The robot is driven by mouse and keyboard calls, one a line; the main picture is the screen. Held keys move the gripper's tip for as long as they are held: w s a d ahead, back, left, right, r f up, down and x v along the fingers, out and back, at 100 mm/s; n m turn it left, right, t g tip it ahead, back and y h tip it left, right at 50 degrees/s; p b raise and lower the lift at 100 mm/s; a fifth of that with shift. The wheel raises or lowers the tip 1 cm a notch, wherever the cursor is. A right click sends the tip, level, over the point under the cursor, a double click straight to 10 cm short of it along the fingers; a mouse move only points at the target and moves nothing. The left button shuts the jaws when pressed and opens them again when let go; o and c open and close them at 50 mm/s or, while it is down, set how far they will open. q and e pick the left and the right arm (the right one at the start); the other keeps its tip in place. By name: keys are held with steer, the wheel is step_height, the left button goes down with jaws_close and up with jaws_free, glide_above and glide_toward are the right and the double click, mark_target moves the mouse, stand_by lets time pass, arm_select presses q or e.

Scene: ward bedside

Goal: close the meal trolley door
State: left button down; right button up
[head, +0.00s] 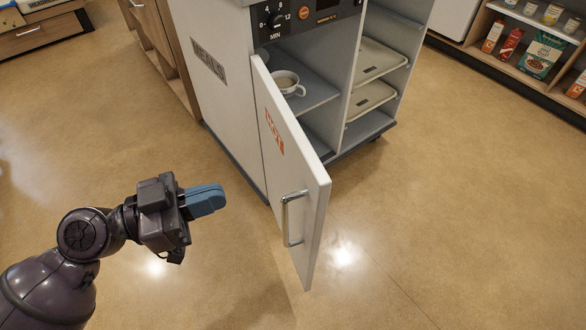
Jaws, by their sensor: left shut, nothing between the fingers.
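The meal trolley (222,95) stands at the upper middle, with a side label reading MEALS. Its door (290,165) is hinged on the left and stands wide open toward me. The door bears a red HOT label and a metal handle (288,220) near its free edge. Inside the open compartment a cup (288,84) sits on a shelf. My left gripper (218,197) is shut and empty, to the left of the door and apart from it, with blue fingers pointing right. My right gripper is not in view.
Trays (370,98) lie in the trolley's right-hand bay. A wooden cabinet (160,40) stands behind the trolley at left. Shelves with food boxes (540,55) stand at the upper right. The floor in front and to the right is clear.

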mark_target(308, 168)
arm_select(q)
steer(key=p+x, duration=0.1)
steer(key=x, duration=1.1)
steer(key=shift+w+d, duration=0.15)
steer(key=shift+d, duration=0.2)
